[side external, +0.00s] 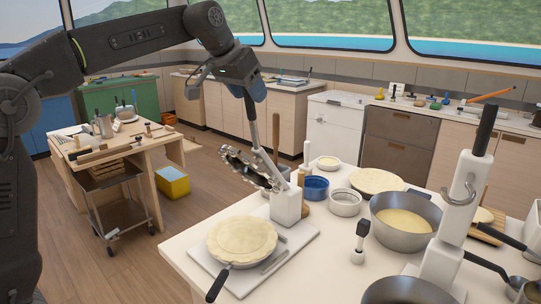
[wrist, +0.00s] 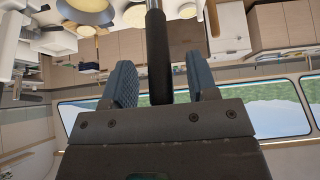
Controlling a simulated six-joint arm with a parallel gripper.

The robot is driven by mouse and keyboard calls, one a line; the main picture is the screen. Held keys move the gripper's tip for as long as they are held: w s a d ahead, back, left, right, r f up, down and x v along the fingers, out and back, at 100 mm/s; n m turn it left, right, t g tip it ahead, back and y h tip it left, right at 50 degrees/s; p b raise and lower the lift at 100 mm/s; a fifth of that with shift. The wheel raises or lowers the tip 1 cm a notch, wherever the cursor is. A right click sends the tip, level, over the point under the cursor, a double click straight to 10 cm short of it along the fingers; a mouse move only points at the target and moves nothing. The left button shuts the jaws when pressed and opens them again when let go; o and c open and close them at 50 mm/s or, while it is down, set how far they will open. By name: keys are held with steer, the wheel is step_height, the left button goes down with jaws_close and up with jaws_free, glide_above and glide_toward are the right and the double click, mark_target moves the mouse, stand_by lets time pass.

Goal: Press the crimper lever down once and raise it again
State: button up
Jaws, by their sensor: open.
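The crimper has a white block (side external: 287,206) on the table and a toothed metal ring (side external: 243,163) tilted above the pie. Its lever stands steeply up as a grey rod (side external: 254,128) from the crimper to my gripper (side external: 250,90). In the wrist view the lever's black grip (wrist: 159,55) passes between the two blue fingers of my gripper (wrist: 161,82). The fingers are open, with gaps visible on both sides of the grip. A pale pie (side external: 242,238) in a dark-handled pan sits on a white board (side external: 300,240), below the ring.
A white post with a black handle and a metal hook (side external: 463,190) stands at the right. A large pot (side external: 405,216), a blue bowl (side external: 315,188), a small white dish (side external: 345,203) and a dark-handled tool (side external: 360,240) crowd the table. The front middle of the table is clear.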

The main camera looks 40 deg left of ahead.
steer(key=shift+s, duration=0.15)
steer(key=s+f, duration=0.2)
steer(key=s, duration=0.5)
steer(key=shift+s, duration=0.4)
stand_by(0.4)
